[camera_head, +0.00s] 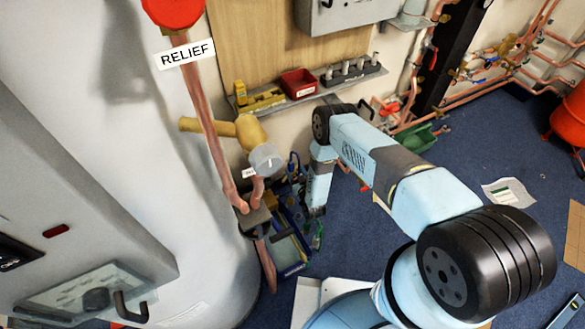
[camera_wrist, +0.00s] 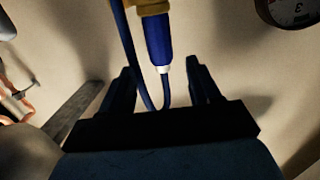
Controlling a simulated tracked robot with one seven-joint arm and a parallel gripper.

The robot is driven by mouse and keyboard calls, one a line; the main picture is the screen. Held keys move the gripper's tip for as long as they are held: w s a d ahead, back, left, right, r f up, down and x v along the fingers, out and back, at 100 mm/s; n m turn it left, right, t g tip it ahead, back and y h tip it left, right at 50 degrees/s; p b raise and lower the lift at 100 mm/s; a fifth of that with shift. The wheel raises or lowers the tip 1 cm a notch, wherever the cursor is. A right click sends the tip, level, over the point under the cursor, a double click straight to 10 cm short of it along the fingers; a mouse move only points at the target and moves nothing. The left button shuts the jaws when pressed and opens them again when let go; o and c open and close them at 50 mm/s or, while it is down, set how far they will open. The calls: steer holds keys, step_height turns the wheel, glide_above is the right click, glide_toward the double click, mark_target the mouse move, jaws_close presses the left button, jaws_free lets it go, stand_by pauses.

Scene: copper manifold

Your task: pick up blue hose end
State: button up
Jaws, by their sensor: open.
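The blue hose end (camera_wrist: 157,40) hangs upright in the wrist view. It is a thick dark blue sleeve under a yellow-brown fitting (camera_wrist: 150,8), with a pale collar at its lower end. A thin blue hose runs down from the collar and loops up on the left. My gripper (camera_wrist: 160,72) is open, one dark finger on each side of the collar and hose. Gaps show on both sides. Depth between fingers and hose is hard to judge. In the head view my gripper is not clearly visible beyond my arm, and a small blue loop (camera_head: 293,162) shows beside my wrist.
In the wrist view, a round gauge (camera_wrist: 287,8) is at top right and a grey bar (camera_wrist: 75,112) at left. In the head view, the white tank (camera_head: 110,130), a copper relief pipe (camera_head: 203,110) and a wall shelf (camera_head: 315,92) surround my arm. Blue floor lies right.

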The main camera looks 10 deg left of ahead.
mark_target(292, 167)
steer(key=shift+s+d+f+t, duration=0.2)
steer(key=shift+s+f, duration=0.1)
steer(key=shift+f, duration=0.2)
steer(key=shift+s+d+f+t, duration=0.1)
steer(key=shift+s+f+t, duration=0.15)
steer(key=shift+f, duration=0.25)
steer(key=shift+x, duration=3.6)
steer(key=shift+a, duration=0.15)
steer(key=c, duration=1.1)
steer(key=shift+r, duration=0.6)
steer(key=s+d+r, duration=0.2)
steer(key=s+r, duration=0.2)
steer(key=s+d+r, duration=0.3)
steer(key=s, duration=0.1)
steer(key=s+d+r, duration=0.2)
steer(key=s+r, duration=0.2)
steer(key=shift+d+r, duration=0.3)
steer(key=shift+r, duration=0.1)
